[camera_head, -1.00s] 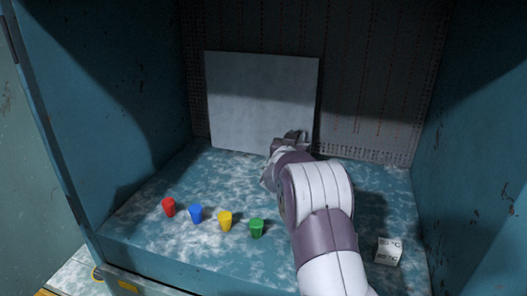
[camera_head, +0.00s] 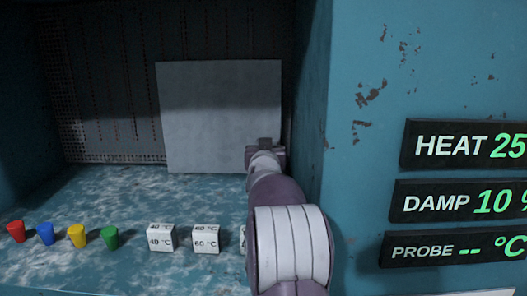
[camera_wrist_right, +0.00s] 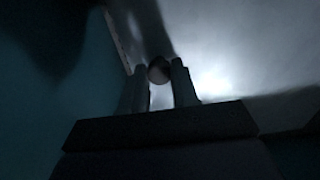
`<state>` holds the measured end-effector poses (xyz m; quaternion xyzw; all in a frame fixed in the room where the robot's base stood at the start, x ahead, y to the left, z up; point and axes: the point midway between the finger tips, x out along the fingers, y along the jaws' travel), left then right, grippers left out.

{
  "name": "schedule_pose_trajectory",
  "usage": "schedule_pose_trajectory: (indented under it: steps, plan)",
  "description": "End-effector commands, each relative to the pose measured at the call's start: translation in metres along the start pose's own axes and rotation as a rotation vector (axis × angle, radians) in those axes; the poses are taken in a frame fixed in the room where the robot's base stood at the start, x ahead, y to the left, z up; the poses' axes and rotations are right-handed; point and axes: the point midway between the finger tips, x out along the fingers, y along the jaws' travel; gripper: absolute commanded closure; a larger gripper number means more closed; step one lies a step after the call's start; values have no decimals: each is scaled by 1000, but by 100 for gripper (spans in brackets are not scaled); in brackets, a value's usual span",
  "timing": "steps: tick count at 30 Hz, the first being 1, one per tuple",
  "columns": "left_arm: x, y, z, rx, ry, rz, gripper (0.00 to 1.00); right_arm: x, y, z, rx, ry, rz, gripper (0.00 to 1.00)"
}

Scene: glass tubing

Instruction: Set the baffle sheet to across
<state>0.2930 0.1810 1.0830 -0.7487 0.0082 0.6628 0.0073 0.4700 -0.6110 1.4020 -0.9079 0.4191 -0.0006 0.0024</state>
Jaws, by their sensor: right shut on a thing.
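The baffle sheet (camera_head: 215,112) is a plain grey square panel. It stands upright near the right end of the cabinet, in front of the back wall, with its broad face towards me. My right gripper (camera_head: 264,146) is at its lower right part. In the right wrist view the two fingers are shut on a small round dark knob (camera_wrist_right: 158,70), and the pale surface beside it is brightly lit. The gripper's body hides the sheet's lower right corner. My left gripper is not in view.
The right wall (camera_head: 312,150) is close to my gripper.

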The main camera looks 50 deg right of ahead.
Motion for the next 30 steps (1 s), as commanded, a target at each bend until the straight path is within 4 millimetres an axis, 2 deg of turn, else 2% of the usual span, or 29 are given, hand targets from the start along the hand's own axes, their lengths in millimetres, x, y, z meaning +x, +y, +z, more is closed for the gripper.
schedule_pose_trajectory:
  steps: [14,15,16,17,26,30]
  plan:
    - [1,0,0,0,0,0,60,0,0,-1,-2,3,-1,100]
    - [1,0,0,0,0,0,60,0,0,-2,-1,3,-1,61]
    - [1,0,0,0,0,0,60,0,0,-2,-1,3,-1,51]
    - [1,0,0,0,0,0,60,0,0,-1,-1,3,-1,47]
    - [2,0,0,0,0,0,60,-2,0,0,-1,2,-1,47]
    - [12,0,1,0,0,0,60,-20,-1,2,1,4,-1,47]
